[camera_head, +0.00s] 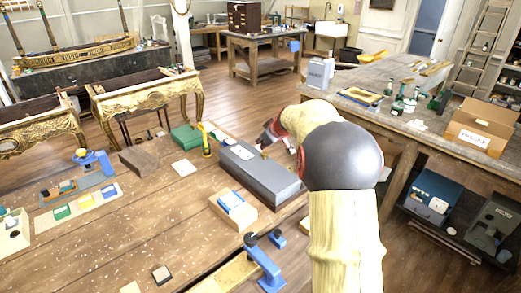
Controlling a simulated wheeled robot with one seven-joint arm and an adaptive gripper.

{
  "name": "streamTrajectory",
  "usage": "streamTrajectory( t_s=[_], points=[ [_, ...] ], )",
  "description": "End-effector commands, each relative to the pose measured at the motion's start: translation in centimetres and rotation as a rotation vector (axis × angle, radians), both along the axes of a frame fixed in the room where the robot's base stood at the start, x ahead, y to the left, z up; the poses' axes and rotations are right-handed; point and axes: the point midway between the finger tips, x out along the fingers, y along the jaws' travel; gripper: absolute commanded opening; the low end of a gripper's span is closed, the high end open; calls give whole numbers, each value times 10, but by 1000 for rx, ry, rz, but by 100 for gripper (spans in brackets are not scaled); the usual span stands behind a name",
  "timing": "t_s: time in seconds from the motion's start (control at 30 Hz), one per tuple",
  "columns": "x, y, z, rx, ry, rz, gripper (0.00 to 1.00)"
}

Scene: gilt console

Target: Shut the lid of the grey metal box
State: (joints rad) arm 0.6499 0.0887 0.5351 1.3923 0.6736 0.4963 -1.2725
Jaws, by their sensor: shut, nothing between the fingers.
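The grey metal box (262,178) lies on the near wooden workbench, right of the middle of the bench top. Its long top looks flat and level, with a small pale label near the far end. I see no raised lid, but I cannot tell from here whether the lid is fully down. My gripper (267,141) is at the far right side of the box, close to its far end. It is shut and holds nothing. My arm hides part of it, and I cannot tell whether it touches the box.
A wooden block with blue and white pieces (232,205) stands just in front of the box. A green box (186,138) and a yellow-handled tool (206,142) are behind it to the left. A blue clamp (264,265) sits at the bench's near edge.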

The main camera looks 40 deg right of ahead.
Motion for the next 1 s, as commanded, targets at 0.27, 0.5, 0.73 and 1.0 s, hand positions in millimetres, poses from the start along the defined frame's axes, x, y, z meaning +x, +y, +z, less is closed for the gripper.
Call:
streamTrajectory(
  t_s=[0.27, 0.5, 0.73, 1.0],
  points=[
    [0, -12, -16, 88, 3, -1, 0],
    [0, -17, -22, 88, 3, -1, 0],
    [1, -19, -23, 86, 3, -1, 0],
    [1, -20, -23, 87, 3, 0, 0]
  ],
)
